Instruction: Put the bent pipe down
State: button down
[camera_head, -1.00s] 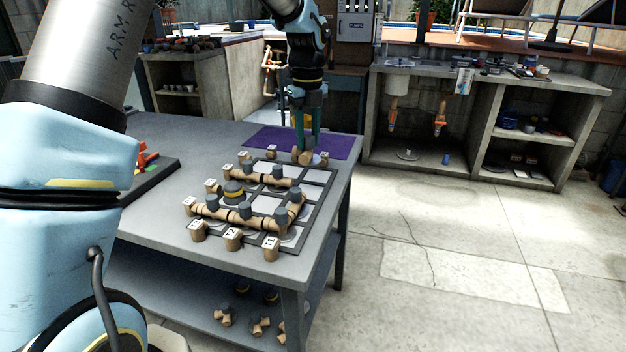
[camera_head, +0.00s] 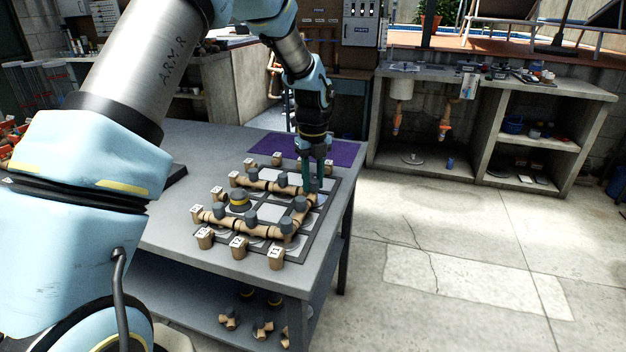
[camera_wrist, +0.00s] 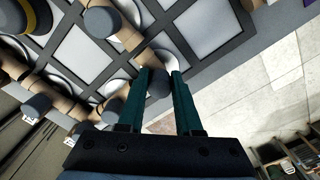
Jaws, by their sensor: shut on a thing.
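My gripper (camera_head: 313,186) is over the far right corner of the gridded board (camera_head: 318,226) on the grey table. Its green fingers (camera_wrist: 160,84) are shut on the dark grey knob of the bent pipe (camera_wrist: 157,82) in the wrist view. Tan pipe shows just beyond the fingertips, but most of the bent pipe is hidden. It is low over the board; I cannot tell whether it touches. Other tan pipe pieces with grey knobs (camera_head: 283,176) form runs along the board's far and near sides. A yellow-banded dark cap (camera_head: 239,199) sits inside the runs.
Tan numbered blocks (camera_head: 238,246) stand along the board's near and left edges, with more behind it. A purple mat (camera_head: 345,153) lies at the table's far end. The table's right edge (camera_head: 346,215) is close to the board.

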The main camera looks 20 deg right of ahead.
aim_at(313, 179)
jog(key=c, duration=0.6)
grip_release()
jog(key=shift+f, duration=0.1)
notch_tip(313, 179, up, 12)
jog(key=b, duration=0.2)
jog(key=s+a+f+n, duration=0.1)
jog(key=a+f+n, duration=0.2)
jog(key=a+n, duration=1.7)
jog(key=s+a+f+n, duration=0.1)
jog(key=s+a+n, duration=0.2)
jog(key=a+n, duration=0.2)
jog(key=s+a+f+n+t, duration=0.1)
jog(key=s+a+n, duration=0.2)
jog(key=a, duration=0.3)
jog(key=s+a+f+n, duration=0.1)
jog(key=s+a+n, duration=0.3)
jog(key=a+n, duration=0.1)
jog(key=shift+a+n+t, duration=0.3)
jog(key=shift+a+n, duration=0.05)
jog(key=shift+n, duration=0.45)
